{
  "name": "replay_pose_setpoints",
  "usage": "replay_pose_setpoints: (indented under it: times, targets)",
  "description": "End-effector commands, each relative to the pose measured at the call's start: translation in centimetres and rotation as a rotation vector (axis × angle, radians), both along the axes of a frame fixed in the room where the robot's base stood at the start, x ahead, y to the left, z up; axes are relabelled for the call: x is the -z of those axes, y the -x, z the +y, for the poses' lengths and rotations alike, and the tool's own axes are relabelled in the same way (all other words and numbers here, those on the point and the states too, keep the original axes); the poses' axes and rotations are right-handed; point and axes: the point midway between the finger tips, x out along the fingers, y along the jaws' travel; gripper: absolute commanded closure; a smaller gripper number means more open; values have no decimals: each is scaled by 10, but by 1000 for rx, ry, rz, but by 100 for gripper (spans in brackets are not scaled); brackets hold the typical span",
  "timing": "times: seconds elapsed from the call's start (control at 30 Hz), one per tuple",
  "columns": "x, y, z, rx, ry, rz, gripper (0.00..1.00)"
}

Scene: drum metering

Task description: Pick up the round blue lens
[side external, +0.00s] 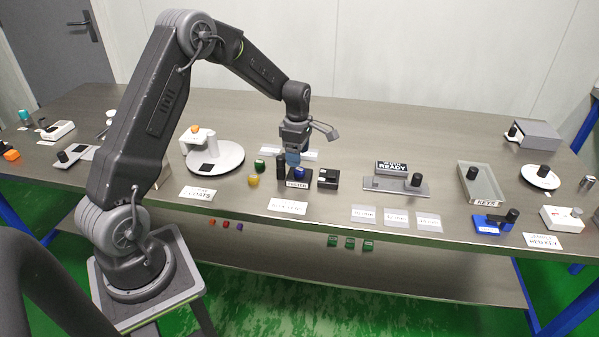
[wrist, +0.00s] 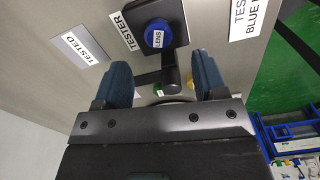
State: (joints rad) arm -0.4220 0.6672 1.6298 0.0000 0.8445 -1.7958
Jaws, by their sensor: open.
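The round blue lens (wrist: 158,34), marked LENS, sits on the black tester (wrist: 175,12) in the wrist view. It also shows as a small blue shape in the side external view (side external: 300,173), just below my gripper (side external: 292,160). In the wrist view my gripper (wrist: 160,72) is open, with its two blue fingers apart and nothing between their tips. The lens lies beyond the fingertips, apart from them. A black post (wrist: 170,68) of the tester shows between the fingers.
A yellow piece (side external: 253,180) and a green piece (side external: 259,165) stand left of the tester. A small black box (side external: 328,179) stands close on its right. A white round stand (side external: 228,158) is farther left. The bench front right of the tester holds flat labels (side external: 396,217).

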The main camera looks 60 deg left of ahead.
Motion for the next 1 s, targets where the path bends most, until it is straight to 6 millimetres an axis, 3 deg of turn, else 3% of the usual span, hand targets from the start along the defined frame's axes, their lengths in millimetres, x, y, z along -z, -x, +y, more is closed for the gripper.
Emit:
replay_pose_setpoints:
  times: [0.4, 0.67, 1.0]
  targets:
    - [49, -3, -2, 1, 1, 0, 35]
    - [53, -3, -2, 1, 1, -1, 35]
    - [52, -3, -2, 2, 1, -1, 65]
